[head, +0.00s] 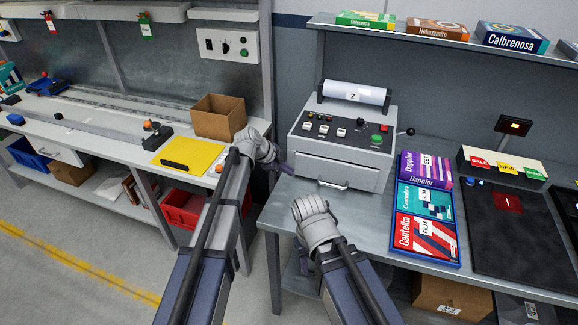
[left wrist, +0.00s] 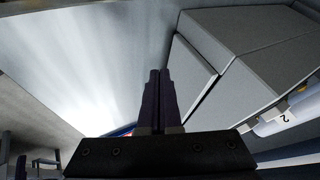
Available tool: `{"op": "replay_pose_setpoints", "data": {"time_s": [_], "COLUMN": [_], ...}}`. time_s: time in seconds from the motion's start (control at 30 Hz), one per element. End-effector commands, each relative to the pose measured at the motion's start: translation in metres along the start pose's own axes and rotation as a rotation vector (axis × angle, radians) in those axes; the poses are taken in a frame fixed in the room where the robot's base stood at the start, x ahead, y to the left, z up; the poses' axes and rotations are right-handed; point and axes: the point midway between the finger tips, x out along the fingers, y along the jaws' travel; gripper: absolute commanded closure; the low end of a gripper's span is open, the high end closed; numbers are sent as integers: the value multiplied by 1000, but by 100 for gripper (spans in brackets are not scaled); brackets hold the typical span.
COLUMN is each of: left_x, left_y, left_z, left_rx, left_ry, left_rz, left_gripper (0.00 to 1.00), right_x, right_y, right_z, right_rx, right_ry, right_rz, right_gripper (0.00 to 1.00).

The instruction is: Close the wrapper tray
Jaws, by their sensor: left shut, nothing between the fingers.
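The grey wrapper machine (head: 345,130) stands on the right bench with a white roll marked 2 on top. Its tray (head: 335,172) is the front panel with a bar handle (head: 333,185). In the left wrist view the tray front (left wrist: 196,72) shows as a slab standing slightly proud of the machine body (left wrist: 245,75). My left gripper (head: 281,168) is shut and empty, just left of the tray; its purple fingers (left wrist: 158,100) point past the slab without visible contact. My right wrist is in front of the machine; its fingers are hidden.
Film boxes in a blue holder (head: 459,263) lie right of the machine, beside a dark pad (head: 510,235). A lever (head: 408,132) sticks out at the machine's right. The left bench holds a cardboard box (head: 218,117) and a yellow sheet (head: 190,158). A floor gap separates the benches.

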Motion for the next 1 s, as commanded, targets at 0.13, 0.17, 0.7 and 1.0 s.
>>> {"op": "replay_pose_setpoints", "data": {"time_s": [0.13, 0.17, 0.7, 1.0], "left_x": [-28, -34, -83, -82], "left_y": [-2, -2, 1, 31], "left_z": [-3, -3, 0, -14], "left_rx": [-1, -1, 1, -105], "left_ry": [0, 0, 0, -30], "left_rz": [0, 0, 1, 56], "left_gripper": [100, 100, 100, 100], "right_x": [-24, -29, -66, -66], "right_y": [2, 3, 6, 6], "right_z": [2, 2, 4, 4], "right_rx": [0, 0, 0, 0], "right_ry": [0, 0, 0, 0], "right_rz": [0, 0, 0, 0], "right_gripper": [50, 50, 50, 50]}}
